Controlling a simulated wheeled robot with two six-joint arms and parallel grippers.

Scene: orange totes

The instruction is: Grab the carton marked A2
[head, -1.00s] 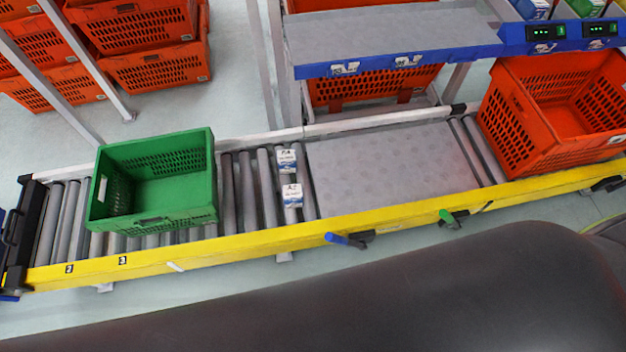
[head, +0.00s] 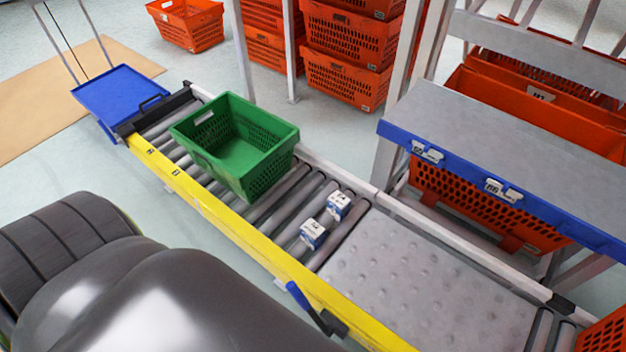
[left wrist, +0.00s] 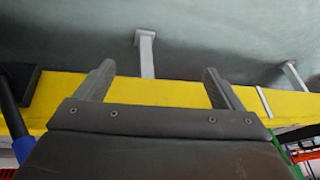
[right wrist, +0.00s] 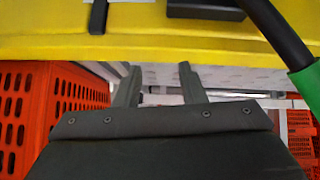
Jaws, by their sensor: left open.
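Two small white-and-blue cartons stand on the conveyor rollers: a rear carton (head: 339,205) and a front carton (head: 313,233). Their top labels are too small to read, so I cannot tell which is marked A2. My left gripper (left wrist: 158,70) shows in the left wrist view, open and empty, by the yellow rail. My right gripper (right wrist: 159,68) shows in the right wrist view, fingers apart and empty, below the yellow rail. Neither gripper shows in the head view, and neither wrist view shows a carton.
A green tote (head: 237,150) sits on the rollers left of the cartons. The yellow rail (head: 215,210) runs along the near side, with a blue-handled lever (head: 303,300). A grey shelf with a blue edge (head: 500,130) stands at right. Orange totes (head: 345,60) are stacked behind.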

